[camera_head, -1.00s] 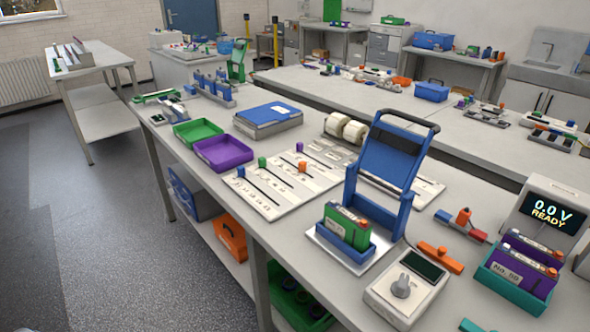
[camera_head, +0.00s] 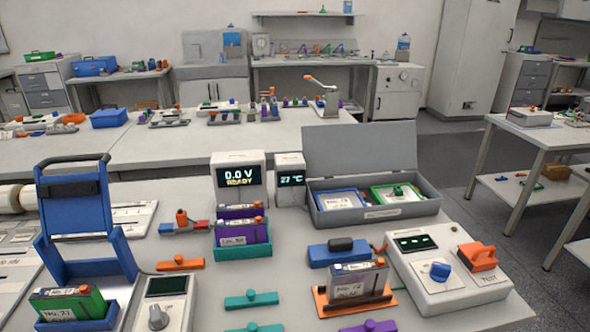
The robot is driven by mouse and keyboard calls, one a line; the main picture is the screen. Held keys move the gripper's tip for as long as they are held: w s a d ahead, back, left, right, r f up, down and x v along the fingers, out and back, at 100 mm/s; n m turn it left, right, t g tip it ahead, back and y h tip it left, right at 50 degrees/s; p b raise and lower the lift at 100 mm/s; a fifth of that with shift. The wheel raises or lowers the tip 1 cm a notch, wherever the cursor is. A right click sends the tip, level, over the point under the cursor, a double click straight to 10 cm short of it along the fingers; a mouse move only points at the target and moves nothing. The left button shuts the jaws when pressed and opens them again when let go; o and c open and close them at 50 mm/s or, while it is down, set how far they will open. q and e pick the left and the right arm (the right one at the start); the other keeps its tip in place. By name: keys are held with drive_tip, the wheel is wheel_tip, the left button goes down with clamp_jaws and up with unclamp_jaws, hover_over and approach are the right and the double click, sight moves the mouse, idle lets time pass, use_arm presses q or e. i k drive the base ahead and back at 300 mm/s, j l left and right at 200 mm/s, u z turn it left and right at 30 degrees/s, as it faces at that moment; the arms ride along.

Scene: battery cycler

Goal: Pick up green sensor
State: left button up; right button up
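No object is plainly marked as the green sensor. A teal-green bar with a small knob (camera_head: 251,300) lies flat on the front of the bench, left of a grey battery on an orange base. A green-framed piece with a small green knob (camera_head: 397,192) lies in the right half of an open grey case (camera_head: 376,212). A green battery (camera_head: 68,304) stands in a blue holder at the lower left. Neither of my grippers shows.
A blue folding frame (camera_head: 80,220) stands at the left. The 0.0 V display unit (camera_head: 238,187) and purple batteries in a teal tray (camera_head: 243,251) stand mid-bench. A grey battery (camera_head: 357,281) and a white tester (camera_head: 440,265) are at the right. Bare bench lies around the teal-green bar.

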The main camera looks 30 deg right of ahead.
sight(399, 191)
drive_tip(key=z, duration=1.65)
drive_tip(key=l+z, duration=0.45)
drive_tip(key=i+l+z, duration=0.5)
drive_tip(key=l, duration=0.35)
drive_tip(key=i+l+z, duration=0.45)
drive_tip(key=i+l, duration=0.15)
drive_tip(key=i+u, duration=0.35)
drive_tip(key=i, duration=0.15)
drive_tip(key=i+l+u, duration=0.2)
drive_tip(key=i+u, duration=0.15)
drive_tip(key=i, duration=0.2)
drive_tip(key=i+l+u, duration=0.35)
drive_tip(key=i+j+u, duration=0.2)
drive_tip(key=i+u, duration=0.95)
drive_tip(key=i, duration=0.15)
drive_tip(key=i+l+u, duration=0.35)
drive_tip(key=i+u, duration=0.45)
drive_tip(key=i+l+u, duration=0.2)
drive_tip(key=u, duration=0.25)
drive_tip(key=i+l+u, duration=0.25)
drive_tip(key=u, duration=0.25)
drive_tip(key=i+l+u, duration=0.2)
drive_tip(key=l+u, duration=0.25)
drive_tip(key=j, duration=0.1)
